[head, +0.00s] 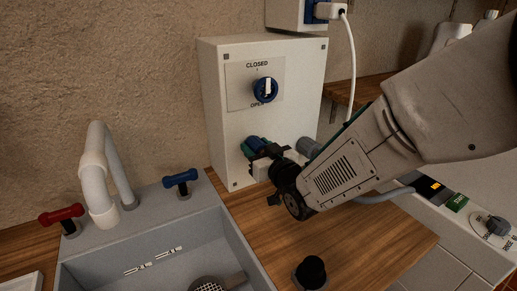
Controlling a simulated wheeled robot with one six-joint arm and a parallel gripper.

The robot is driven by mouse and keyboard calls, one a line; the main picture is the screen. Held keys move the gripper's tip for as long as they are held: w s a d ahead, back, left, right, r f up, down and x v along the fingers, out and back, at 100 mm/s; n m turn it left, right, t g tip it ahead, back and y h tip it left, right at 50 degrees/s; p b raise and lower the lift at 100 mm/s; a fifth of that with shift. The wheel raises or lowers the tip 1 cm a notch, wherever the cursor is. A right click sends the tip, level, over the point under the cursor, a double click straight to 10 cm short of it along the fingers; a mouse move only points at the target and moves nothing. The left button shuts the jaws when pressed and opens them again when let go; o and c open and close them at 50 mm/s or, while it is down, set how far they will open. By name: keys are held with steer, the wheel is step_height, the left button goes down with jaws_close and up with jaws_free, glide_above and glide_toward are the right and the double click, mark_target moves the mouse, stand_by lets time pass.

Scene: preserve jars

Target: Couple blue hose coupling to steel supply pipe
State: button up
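A grey metal stub (308,147), possibly the steel supply pipe, shows at the box's lower right, partly hidden by my arm. The far end of the coupling and any contact with a pipe are hidden. A grey hose (385,198) emerges from behind my arm on the right.
The valve box (222,122) has a blue knob (265,89) between CLOSED and OPEN labels. A sink (235,232) with a white spout (96,170) lies left. A black knob (312,271) stands on the wooden counter (375,252). An appliance (470,222) is at right.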

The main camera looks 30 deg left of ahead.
steer(key=o, duration=0.3)
steer(key=v, duration=0.7)
steer(key=shift+s+d, duration=0.25)
steer(key=shift+d, duration=0.1)
